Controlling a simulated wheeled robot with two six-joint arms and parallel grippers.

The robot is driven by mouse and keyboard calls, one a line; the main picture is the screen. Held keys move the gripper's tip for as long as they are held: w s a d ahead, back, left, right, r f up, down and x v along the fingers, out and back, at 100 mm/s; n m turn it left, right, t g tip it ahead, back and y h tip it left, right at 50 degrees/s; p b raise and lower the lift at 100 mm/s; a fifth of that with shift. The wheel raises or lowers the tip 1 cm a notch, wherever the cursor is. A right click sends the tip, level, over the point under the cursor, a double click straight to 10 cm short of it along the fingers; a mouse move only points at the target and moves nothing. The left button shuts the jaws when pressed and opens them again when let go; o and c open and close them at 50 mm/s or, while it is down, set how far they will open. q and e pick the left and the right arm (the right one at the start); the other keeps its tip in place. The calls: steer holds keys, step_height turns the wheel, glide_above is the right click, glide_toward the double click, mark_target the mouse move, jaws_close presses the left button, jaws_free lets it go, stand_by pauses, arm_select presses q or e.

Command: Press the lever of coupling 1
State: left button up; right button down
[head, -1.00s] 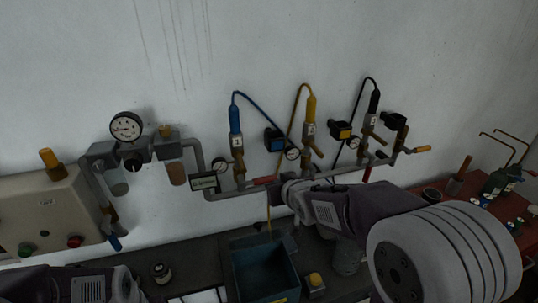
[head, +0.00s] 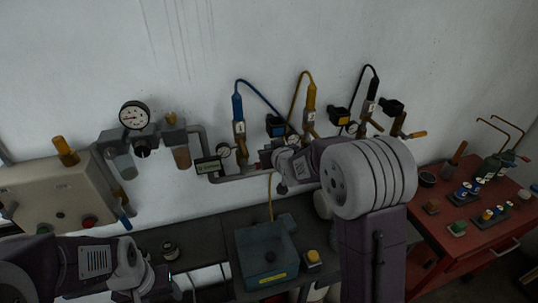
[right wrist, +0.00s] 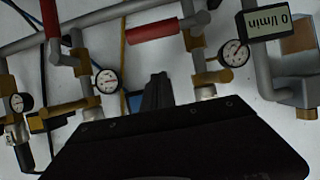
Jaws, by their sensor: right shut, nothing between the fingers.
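Coupling 1 (head: 239,128) has a blue hose end and a label with a 1. It hangs upright above the grey pipe on the wall. In the right wrist view, the coupling with the brass lever (right wrist: 217,77) beside the round gauge and the flow display appears to be coupling 1. My right gripper (head: 268,160) is just right of coupling 1's lower end, partly hidden by its own wrist. In the right wrist view, its dark fingers (right wrist: 156,92) are shut and empty, left of that lever and apart from it. My left gripper (head: 158,281) is low at left, its jaws unclear.
Yellow coupling 2 (head: 310,118) and black coupling 3 (head: 370,107) stand to the right. A red handle (right wrist: 152,31) lies along the pipe. The flow display (head: 208,167) is left of coupling 1. A blue-grey bin (head: 262,280) is below on the bench.

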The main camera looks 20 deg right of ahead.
steer(key=shift+p+x, duration=0.3)
steer(key=shift+x, duration=0.65)
step_height(320, 180, down, 3)
steer(key=shift+s+d+p, duration=0.1)
steer(key=shift+d+p, duration=0.05)
steer(key=shift+p, duration=0.2)
steer(key=shift+f, duration=0.35)
steer(key=shift+s+f, duration=0.15)
steer(key=shift+s, duration=0.15)
steer(key=shift+w+f, duration=0.1)
